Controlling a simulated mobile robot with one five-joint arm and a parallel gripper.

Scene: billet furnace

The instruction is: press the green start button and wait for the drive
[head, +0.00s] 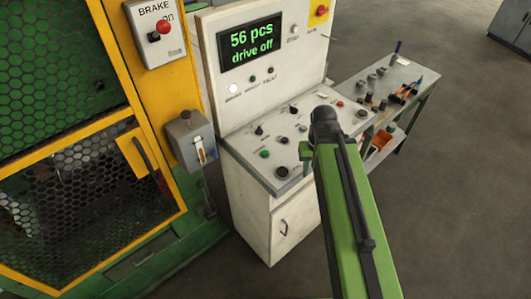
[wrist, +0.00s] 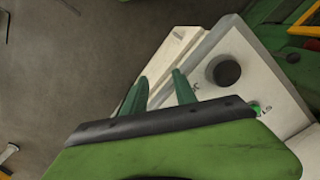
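The white control console (head: 240,168) stands in the middle of the head view. The green start button (head: 264,154) is on its sloped panel, near the left front, beside a large black knob (head: 282,172). The display (head: 250,42) reads "56 pcs drive off". In the wrist view my gripper (wrist: 160,78) has two dark green fingers spread apart with nothing between them, over the console's edge. The black knob (wrist: 223,70) is right of the fingers. The green button (wrist: 255,108) is partly hidden by my gripper's body. In the head view my arm hides most of the gripper.
A grey lever box (head: 190,140) is beside the console. Other knobs crowd the panel. A tool table (head: 405,75) is behind, right; open floor lies further right.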

